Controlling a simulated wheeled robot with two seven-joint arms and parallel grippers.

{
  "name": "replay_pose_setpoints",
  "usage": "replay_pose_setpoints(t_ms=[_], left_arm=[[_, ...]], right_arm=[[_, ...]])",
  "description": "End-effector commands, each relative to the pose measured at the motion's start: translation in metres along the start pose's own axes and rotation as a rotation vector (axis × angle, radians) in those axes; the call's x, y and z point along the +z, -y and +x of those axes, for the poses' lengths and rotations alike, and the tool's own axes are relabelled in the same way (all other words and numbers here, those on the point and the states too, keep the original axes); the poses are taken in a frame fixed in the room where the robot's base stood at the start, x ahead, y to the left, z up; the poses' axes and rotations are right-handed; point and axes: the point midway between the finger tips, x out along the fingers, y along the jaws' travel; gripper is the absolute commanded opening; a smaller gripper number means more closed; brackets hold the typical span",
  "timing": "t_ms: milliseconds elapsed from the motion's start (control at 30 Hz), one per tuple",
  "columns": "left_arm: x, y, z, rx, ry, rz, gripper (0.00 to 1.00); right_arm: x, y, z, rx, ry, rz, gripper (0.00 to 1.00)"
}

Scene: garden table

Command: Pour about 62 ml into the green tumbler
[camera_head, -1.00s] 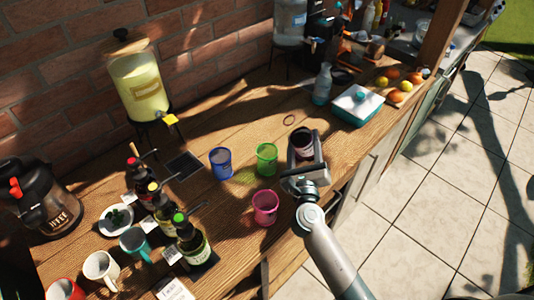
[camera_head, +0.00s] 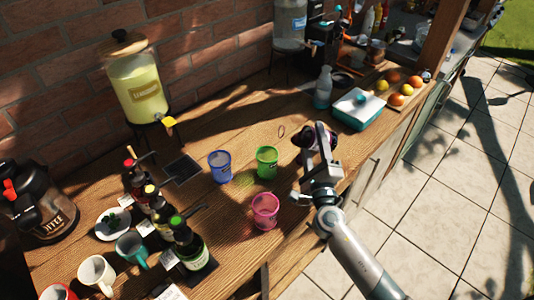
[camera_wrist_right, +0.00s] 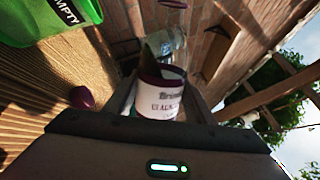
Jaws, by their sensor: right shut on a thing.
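The green tumbler (camera_head: 266,162) stands upright on the wooden table between the blue tumbler and my right gripper. A green surface marked EMPTY (camera_wrist_right: 45,20), apparently the same tumbler, fills the upper left of the right wrist view. My right gripper (camera_head: 316,150) is shut on a dark purple container, just right of the green tumbler and apart from it. The container (camera_wrist_right: 162,100) shows a white label and purple rim in the wrist view. In the head view the gripper partly hides it and it looks tilted. I see no stream of liquid. My left gripper is out of view.
A blue tumbler (camera_head: 220,166) and a pink tumbler (camera_head: 265,211) stand close by. Several bottles (camera_head: 188,250) and mugs (camera_head: 97,275) crowd the left front. A lemonade dispenser (camera_head: 140,92) stands behind. A teal-and-white box (camera_head: 358,108) is at the right.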

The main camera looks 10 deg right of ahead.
Motion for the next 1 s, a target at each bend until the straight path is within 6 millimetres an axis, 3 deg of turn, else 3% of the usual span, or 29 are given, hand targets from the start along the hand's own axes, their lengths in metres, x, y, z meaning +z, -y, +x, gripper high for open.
replay_pose_setpoints(t_ms=[167,333,1000], left_arm=[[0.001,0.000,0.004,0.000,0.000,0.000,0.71],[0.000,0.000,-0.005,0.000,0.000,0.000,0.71],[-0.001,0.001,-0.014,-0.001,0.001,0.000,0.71]], right_arm=[[-0.003,0.002,0.001,-0.002,0.029,-0.103,0.12],[0.001,0.005,0.002,-0.002,0.045,-0.171,0.12],[0.005,0.003,0.001,-0.002,0.076,-0.285,0.12]])
